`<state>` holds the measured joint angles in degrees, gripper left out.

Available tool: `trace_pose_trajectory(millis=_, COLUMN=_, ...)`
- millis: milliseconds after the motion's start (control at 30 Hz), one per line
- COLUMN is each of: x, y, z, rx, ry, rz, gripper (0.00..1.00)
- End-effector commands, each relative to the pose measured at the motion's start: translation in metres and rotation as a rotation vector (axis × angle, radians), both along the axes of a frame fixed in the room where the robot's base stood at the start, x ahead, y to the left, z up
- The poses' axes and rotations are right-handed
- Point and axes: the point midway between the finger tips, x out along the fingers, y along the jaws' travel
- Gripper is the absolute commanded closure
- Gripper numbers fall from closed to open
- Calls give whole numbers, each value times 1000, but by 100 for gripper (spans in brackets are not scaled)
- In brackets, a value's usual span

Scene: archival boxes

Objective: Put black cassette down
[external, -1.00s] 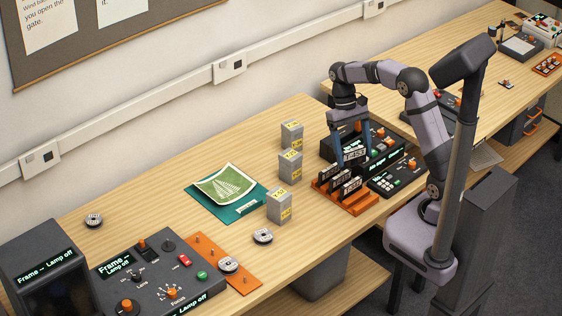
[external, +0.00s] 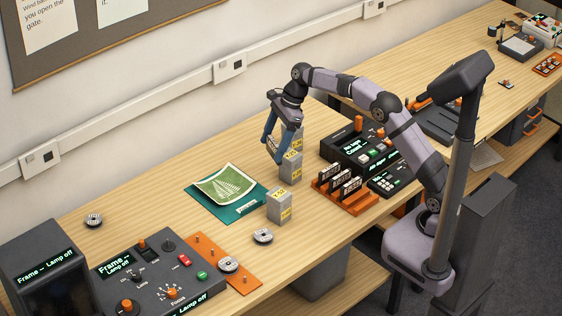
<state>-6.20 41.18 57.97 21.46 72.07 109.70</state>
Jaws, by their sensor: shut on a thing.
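My gripper (external: 279,150) is low over the table among the grey boxes, its blue fingers pointing down. It is shut, but what it holds is mostly hidden behind the middle grey box (external: 290,170) and the fingers. I take it to be the black cassette, which showed between the fingers earlier. I cannot tell whether it touches the table. The back grey box (external: 298,143) is partly covered by the gripper. The front grey box (external: 279,207) stands apart, nearer the camera.
An orange rack (external: 367,205) holds several black cassettes. Behind it is a dark deck (external: 340,153) with a lit screen. A green leaf print (external: 226,184) lies on a teal folder (external: 212,212) to the left. Bare table lies behind the folder.

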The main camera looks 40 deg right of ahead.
Motion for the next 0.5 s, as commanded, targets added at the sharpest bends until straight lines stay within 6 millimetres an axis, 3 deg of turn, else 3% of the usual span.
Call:
trace_pose_trajectory(millis=200, x=23, y=33, z=3, rx=0, ry=-2, rz=-254, gripper=48)
trace_pose_trajectory(millis=500, x=37, y=56, z=8, rx=0, ry=0, rz=-447, gripper=48)
